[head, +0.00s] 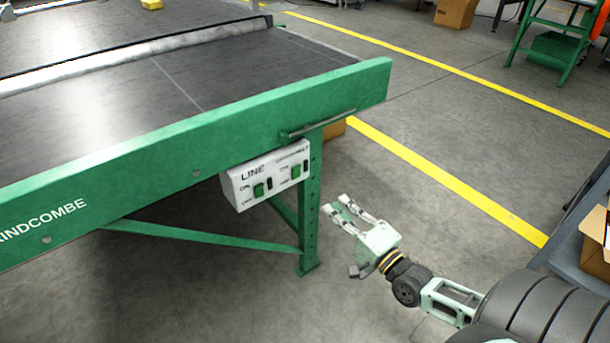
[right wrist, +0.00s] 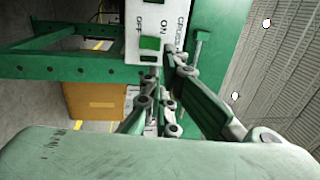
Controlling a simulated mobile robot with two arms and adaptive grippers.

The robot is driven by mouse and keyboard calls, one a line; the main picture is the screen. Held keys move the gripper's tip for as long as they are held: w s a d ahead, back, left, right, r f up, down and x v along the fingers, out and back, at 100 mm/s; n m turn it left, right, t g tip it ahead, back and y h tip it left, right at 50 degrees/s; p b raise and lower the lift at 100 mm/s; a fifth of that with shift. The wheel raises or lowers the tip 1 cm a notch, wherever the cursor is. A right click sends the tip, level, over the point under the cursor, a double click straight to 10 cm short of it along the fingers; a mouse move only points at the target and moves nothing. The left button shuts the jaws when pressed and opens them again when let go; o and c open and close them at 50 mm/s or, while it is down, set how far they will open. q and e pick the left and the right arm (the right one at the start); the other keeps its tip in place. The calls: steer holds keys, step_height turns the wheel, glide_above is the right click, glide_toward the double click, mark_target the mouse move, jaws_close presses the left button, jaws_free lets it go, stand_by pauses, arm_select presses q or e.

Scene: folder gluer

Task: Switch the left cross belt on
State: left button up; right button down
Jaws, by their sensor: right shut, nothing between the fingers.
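A white switch box (head: 268,175) hangs under the green conveyor frame. Its left part is labelled LINE, its right part CROSSBELT. The line rocker (head: 259,190) and the cross belt rocker (head: 296,172) are green, each with a dark lamp-like piece beside it. I cannot tell which way either is pressed. My right gripper (head: 335,203) is shut and empty, to the right of and below the box in the head view. In the right wrist view its fingers reach up toward the box face by a green rocker (right wrist: 150,43) with ON and OFF marks; contact is unclear.
The conveyor's green side rail (head: 200,145) runs above the box, with a bar handle (head: 316,125) near its end. A green leg (head: 310,215) stands beside the box. A cardboard box (right wrist: 95,100) sits behind it. Open floor lies to the right.

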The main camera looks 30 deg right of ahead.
steer(key=b, duration=0.1)
glide_toward(298, 168)
steer(key=w, duration=0.3)
steer(key=w+b, duration=0.1)
steer(key=w, duration=0.1)
steer(key=shift+w+a+r, duration=0.2)
steer(key=shift+w+r, duration=0.25)
steer(key=shift+w, duration=0.55)
arm_select(q)
steer(key=shift+v, duration=1.25)
steer(key=shift+s+a, duration=0.1)
steer(key=shift+s, duration=0.05)
arm_select(e)
steer(key=shift+r, duration=0.1)
steer(key=shift+w+r, duration=0.2)
steer(key=shift+w, duration=0.2)
steer(key=shift+s+f, duration=0.1)
arm_select(q)
steer(key=shift+r, duration=0.15)
arm_select(e)
steer(key=shift+a, duration=0.1)
